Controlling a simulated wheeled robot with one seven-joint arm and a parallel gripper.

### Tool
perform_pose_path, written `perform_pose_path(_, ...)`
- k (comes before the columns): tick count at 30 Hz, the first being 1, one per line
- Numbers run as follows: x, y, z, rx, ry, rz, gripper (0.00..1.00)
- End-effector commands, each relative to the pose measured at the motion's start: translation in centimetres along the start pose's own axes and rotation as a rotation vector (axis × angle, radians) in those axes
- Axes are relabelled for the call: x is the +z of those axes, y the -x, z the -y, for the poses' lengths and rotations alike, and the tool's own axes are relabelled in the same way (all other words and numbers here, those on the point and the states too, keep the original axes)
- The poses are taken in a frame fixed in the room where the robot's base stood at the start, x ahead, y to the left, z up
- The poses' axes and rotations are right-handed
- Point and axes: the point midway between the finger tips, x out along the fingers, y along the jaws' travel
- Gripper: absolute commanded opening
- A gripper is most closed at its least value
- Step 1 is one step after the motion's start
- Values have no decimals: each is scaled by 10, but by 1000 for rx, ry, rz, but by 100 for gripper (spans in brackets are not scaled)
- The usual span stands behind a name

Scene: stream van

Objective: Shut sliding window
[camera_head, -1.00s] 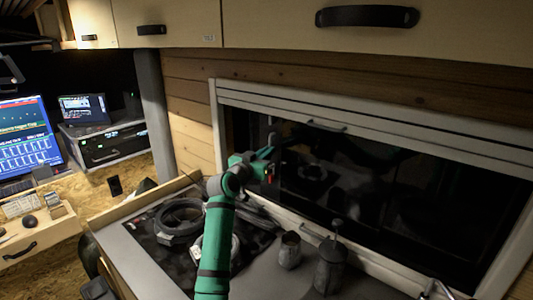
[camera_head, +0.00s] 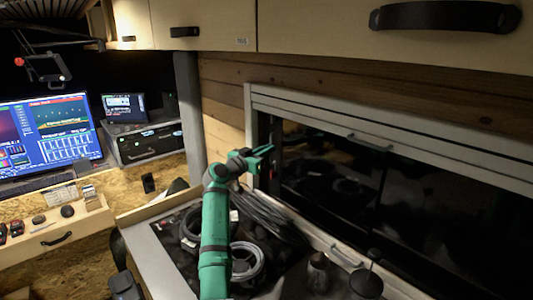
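The sliding window (camera_head: 340,175) has dark panes in a pale frame on the wall at the right, with a dark upright bar between panes. A slim handle (camera_head: 370,142) runs along the blind-like rail at its top. I cannot tell from the dark glass how far the window stands open. My gripper (camera_head: 265,159) is at the left end of the window, close in front of its dark left edge. Its fingers look apart with nothing between them. Whether it touches the window edge is not clear.
Below the window is a counter with coiled cables (camera_head: 270,215), a small metal cup (camera_head: 318,272) and a dark pot (camera_head: 366,283) near the sill. Overhead cabinets (camera_head: 330,25) hang above. A desk with a monitor (camera_head: 45,130) is at the left.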

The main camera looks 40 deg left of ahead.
Motion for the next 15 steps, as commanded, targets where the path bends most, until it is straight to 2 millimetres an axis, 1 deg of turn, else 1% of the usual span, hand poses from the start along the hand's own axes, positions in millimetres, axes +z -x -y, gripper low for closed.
perform_pose_path(1,-3,-7,-6,15,-1,-1,0)
perform_pose_path(3,-3,-8,-2,19,-1,-1,0)
perform_pose_path(9,-2,-7,6,19,-3,0,0)
perform_pose_path(15,-2,-5,10,14,-4,-1,0)
